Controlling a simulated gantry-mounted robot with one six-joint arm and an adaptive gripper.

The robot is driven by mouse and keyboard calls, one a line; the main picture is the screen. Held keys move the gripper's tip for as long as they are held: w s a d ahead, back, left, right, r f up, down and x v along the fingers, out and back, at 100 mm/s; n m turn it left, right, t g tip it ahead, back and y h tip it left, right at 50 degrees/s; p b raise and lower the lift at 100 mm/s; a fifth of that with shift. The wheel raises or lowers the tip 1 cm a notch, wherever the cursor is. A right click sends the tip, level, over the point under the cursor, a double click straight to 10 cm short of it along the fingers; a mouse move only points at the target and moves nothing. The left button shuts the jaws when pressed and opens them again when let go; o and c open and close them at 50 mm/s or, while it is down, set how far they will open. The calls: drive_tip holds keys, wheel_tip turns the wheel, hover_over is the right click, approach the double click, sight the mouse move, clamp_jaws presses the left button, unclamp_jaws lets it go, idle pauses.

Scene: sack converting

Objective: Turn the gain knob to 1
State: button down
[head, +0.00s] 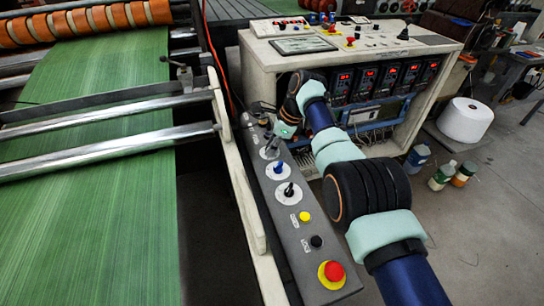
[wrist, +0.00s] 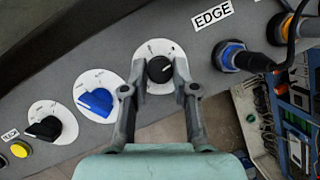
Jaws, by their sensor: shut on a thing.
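A black round knob (wrist: 159,69) sits on a white dial plate (wrist: 151,47) on the grey control panel. I take it to be the gain knob; no label naming it is readable. My gripper (wrist: 160,82) has one finger on each side of this knob and is closed on it. The dial marks are too small to read, so I cannot tell the setting. In the head view my gripper (head: 275,143) is down at the far part of the long panel (head: 311,262), and it largely hides the knob there.
A blue selector (wrist: 96,102) and a black selector (wrist: 45,128) stand beside the held knob. A blue-collared socket or button (wrist: 232,56) is near the EDGE label (wrist: 212,15). A red emergency button (head: 333,272) is at the panel's near end. Green sheet (head: 90,200) runs at left.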

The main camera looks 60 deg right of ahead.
idle(0.3)
drive_tip(key=c, duration=0.9)
unclamp_jaws()
drive_tip(key=v, duration=1.2)
drive_tip(key=shift+p, duration=0.35)
